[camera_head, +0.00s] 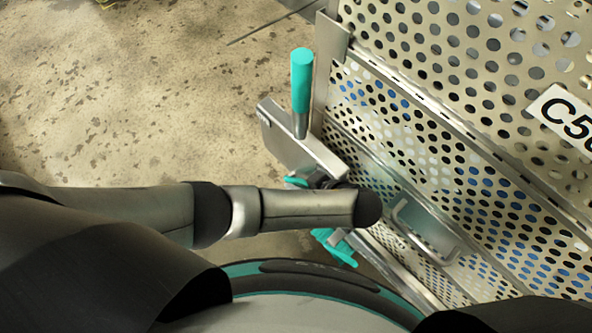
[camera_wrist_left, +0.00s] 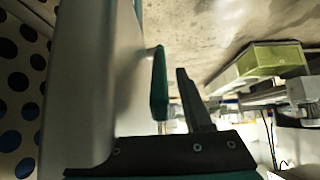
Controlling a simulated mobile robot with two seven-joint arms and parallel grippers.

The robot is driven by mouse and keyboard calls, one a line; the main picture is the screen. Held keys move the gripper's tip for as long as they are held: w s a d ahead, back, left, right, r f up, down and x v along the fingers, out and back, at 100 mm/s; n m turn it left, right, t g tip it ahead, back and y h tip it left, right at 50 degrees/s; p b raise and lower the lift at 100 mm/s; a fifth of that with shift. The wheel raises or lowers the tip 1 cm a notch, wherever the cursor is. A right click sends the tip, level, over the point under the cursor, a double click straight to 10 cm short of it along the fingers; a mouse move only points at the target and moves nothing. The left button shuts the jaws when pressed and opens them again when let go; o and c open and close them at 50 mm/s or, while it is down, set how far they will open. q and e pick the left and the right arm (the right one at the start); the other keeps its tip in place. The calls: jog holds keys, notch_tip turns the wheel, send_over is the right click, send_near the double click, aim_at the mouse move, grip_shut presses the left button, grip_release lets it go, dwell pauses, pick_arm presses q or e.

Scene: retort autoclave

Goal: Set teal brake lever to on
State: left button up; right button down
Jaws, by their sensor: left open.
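A teal-handled lever (camera_head: 302,82) with a metal rod stands on a grey metal bracket (camera_head: 300,142) at the corner of a perforated steel cart. A smaller teal piece (camera_head: 336,246) shows low beside the cart, below my left forearm. My left arm reaches in from the left, and its wrist end covers the space between them. In the left wrist view my left gripper (camera_wrist_left: 188,100) is open, with one dark finger clear. A dark teal lever-like part (camera_wrist_left: 158,84) stands just left of that finger; I cannot tell if they touch. My right gripper is out of view.
The perforated cart (camera_head: 450,120) fills the right side, with a recessed handle (camera_head: 425,238) and a "C5" label (camera_head: 565,118). A smooth metal panel (camera_wrist_left: 85,90) stands close on the left in the wrist view. Bare stained floor (camera_head: 130,100) lies left.

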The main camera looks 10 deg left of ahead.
pick_arm(q)
grip_shut()
dwell(0.5)
dwell(1.0)
